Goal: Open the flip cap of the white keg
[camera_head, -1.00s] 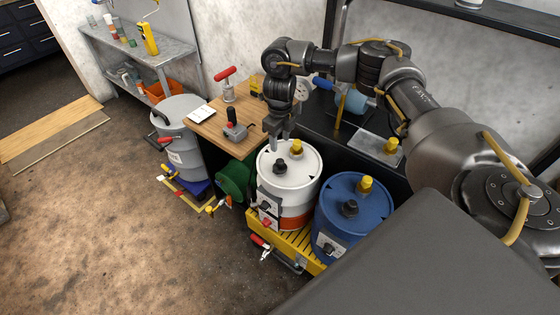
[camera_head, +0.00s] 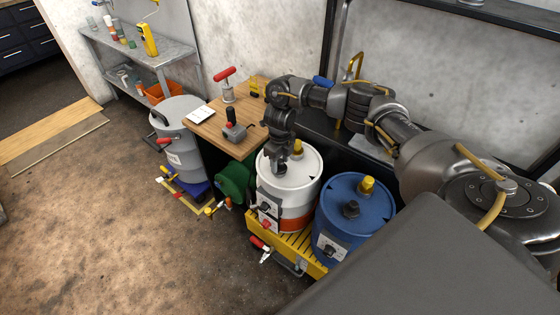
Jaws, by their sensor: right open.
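The white keg (camera_head: 303,178) stands upright on the yellow slatted platform, with an orange band low on its side. Its top carries a black cap (camera_head: 281,168) and a yellow cap (camera_head: 298,147). My right gripper (camera_head: 279,160) points down over the keg's top, with its fingers open at the black cap. I cannot tell whether the fingers touch the cap, and they partly hide it. Whether the black cap's lid is up or down is too small to tell. My left gripper is not in view.
A blue drum (camera_head: 340,220) stands just right of the white keg on the yellow platform (camera_head: 286,240). A grey drum (camera_head: 182,140) is at the left. A wooden table (camera_head: 212,125) with tools is behind. The floor at front left is clear.

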